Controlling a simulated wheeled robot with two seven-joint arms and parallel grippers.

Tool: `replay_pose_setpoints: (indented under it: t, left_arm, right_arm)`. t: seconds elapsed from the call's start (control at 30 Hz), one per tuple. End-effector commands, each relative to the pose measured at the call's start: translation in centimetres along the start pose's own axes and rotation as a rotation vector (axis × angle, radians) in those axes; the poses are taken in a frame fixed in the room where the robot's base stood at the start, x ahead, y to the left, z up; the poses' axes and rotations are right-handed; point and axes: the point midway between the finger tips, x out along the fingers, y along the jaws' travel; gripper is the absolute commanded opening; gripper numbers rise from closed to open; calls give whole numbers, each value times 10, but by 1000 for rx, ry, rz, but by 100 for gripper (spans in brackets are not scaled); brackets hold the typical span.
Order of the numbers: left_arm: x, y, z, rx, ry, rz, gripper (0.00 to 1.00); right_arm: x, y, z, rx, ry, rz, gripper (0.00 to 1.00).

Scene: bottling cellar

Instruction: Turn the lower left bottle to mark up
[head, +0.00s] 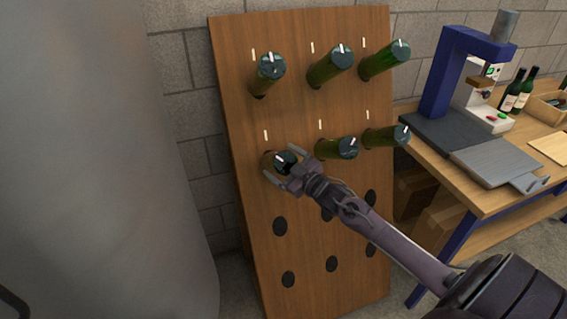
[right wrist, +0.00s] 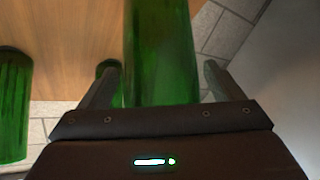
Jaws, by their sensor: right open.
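The lower left bottle (head: 284,161) is green and sticks out of the wooden rack board, base toward me. A small white mark shows on its dark base and looks tilted to the left; the gripper partly hides the base. A white line stands on the board above it. My right gripper (head: 282,164) is open at this bottle, one finger on each side. In the right wrist view the bottle (right wrist: 160,45) stands between the two fingers, with a gap visible on the right. My left gripper is in neither view.
Several other green bottles sit in the rack board (head: 300,235), including a close neighbour (head: 337,148) on the right. Empty holes lie below. A grey rounded surface (head: 90,160) fills the left. A workbench (head: 490,195) with a blue press (head: 450,75) stands at right.

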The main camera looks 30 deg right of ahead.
Motion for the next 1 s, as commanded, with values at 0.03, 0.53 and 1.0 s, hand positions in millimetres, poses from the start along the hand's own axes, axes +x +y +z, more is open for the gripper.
replay_pose_setpoints:
  t: [0.03, 0.53, 1.0]
  left_arm:
    - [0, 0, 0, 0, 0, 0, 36]
    - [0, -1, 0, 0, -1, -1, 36]
    - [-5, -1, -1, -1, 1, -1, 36]
  right_arm:
    - [0, 0, 0, 0, -1, -1, 87]
    - [0, 0, 0, 0, -1, -1, 45]
    - [0, -2, 0, 89, 0, 77, 42]
